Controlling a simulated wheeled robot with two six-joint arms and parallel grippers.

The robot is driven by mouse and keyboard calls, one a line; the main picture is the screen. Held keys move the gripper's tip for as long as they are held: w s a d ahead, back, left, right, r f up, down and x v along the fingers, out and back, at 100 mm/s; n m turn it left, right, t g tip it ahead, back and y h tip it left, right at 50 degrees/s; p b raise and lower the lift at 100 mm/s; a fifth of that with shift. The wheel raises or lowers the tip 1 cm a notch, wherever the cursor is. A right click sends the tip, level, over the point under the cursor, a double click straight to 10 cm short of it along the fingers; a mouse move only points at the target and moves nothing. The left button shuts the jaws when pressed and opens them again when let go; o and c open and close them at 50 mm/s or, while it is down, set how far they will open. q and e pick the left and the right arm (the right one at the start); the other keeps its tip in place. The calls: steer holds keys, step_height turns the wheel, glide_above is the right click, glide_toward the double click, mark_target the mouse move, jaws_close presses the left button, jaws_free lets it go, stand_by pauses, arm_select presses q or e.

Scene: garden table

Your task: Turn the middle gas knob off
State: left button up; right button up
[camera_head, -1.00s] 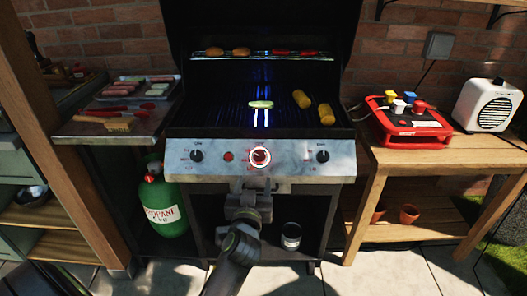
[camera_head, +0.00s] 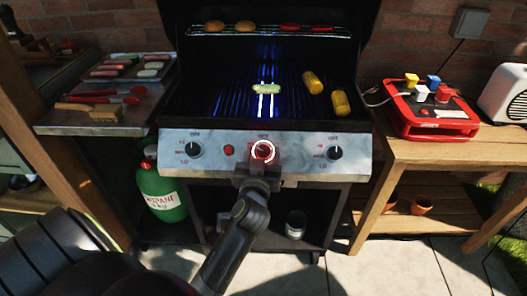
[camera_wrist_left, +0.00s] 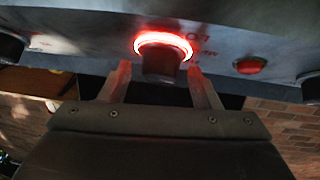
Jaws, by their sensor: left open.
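The middle gas knob (camera_head: 263,150) is on the grill's front panel, inside a glowing red and white ring. In the left wrist view the dark knob (camera_wrist_left: 160,66) juts out below its red ring. My left gripper (camera_head: 262,166) is just below the knob in the head view. In the left wrist view its open fingers (camera_wrist_left: 160,76) stand on either side of the knob, with visible gaps. I cannot tell exactly which mark the knob points to. Blue-white light glows under the middle of the grate. My right gripper is not in view.
The left knob (camera_head: 194,150), a red button (camera_head: 229,150) and the right knob (camera_head: 334,153) share the panel. Food lies on the grate and upper rack. A green propane bottle (camera_head: 162,190) stands lower left. A wooden table (camera_head: 440,152) with a red box is at right.

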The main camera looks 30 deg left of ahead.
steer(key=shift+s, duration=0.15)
arm_select(q)
steer(key=shift+c, duration=1)
steer(key=c, duration=0.7)
steer(key=shift+c, duration=0.4)
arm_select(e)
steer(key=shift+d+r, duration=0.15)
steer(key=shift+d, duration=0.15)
